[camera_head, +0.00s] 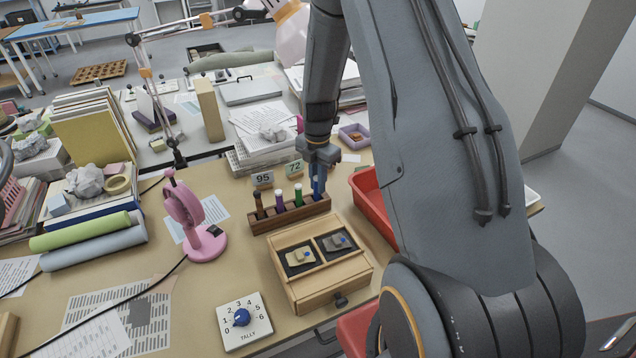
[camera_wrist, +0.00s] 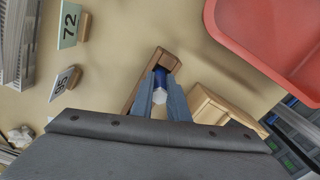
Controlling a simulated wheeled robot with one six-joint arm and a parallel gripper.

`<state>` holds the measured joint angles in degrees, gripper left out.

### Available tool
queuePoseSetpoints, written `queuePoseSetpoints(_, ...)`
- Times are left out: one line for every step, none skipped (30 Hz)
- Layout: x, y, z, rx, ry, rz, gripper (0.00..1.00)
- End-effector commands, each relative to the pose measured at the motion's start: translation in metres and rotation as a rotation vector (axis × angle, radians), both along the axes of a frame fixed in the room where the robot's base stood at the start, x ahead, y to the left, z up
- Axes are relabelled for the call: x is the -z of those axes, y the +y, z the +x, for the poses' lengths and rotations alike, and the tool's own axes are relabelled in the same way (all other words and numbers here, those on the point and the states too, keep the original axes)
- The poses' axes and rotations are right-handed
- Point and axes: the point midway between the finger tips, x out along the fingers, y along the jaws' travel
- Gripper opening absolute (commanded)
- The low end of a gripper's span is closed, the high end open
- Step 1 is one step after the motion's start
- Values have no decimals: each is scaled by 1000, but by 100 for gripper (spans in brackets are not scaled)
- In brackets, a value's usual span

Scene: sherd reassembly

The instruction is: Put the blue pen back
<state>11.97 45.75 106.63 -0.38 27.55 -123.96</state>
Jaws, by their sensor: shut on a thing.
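The blue pen (camera_head: 318,183) stands upright at the right end of the wooden pen rack (camera_head: 289,218), and its lower part appears to be in or right at the end hole. My gripper (camera_head: 319,160) is shut on its upper part from above. In the wrist view my gripper's fingers (camera_wrist: 160,97) close around the blue pen (camera_wrist: 159,78), with the rack (camera_wrist: 138,90) just below. Brown, purple and green pens stand in the rack to the left. I cannot tell how deep the blue pen sits.
A wooden box with two sherd compartments (camera_head: 331,290) stands in front of the rack. A red bin (camera_head: 366,190) is close on the right. Number cards (camera_head: 263,179) stand behind the rack.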

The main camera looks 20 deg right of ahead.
Motion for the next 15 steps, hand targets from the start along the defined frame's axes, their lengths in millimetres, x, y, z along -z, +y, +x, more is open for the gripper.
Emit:
queuePoseSetpoints(1,0,0,0,0,0,0)
queuePoseSetpoints(1,0,0,0,0,0,0)
queuePoseSetpoints(3,0,0,0,0,0,0)
queuePoseSetpoints(4,0,0,0,0,0,0)
queuePoseSetpoints(5,0,0,0,0,0,0)
queuePoseSetpoints(6,0,0,0,0,0,0)
queuePoseSetpoints(7,0,0,0,0,0,0)
queuePoseSetpoints(7,0,0,1,0,0,0)
queuePoseSetpoints(8,0,0,1,0,0,0)
queuePoseSetpoints(9,0,0,1,0,0,0)
queuePoseSetpoints(10,0,0,1,0,0,0)
queuePoseSetpoints(11,0,0,1,0,0,0)
queuePoseSetpoints(11,0,0,1,-1,0,19)
queuePoseSetpoints(10,0,0,1,-1,0,24)
queuePoseSetpoints(10,0,0,1,-1,0,31)
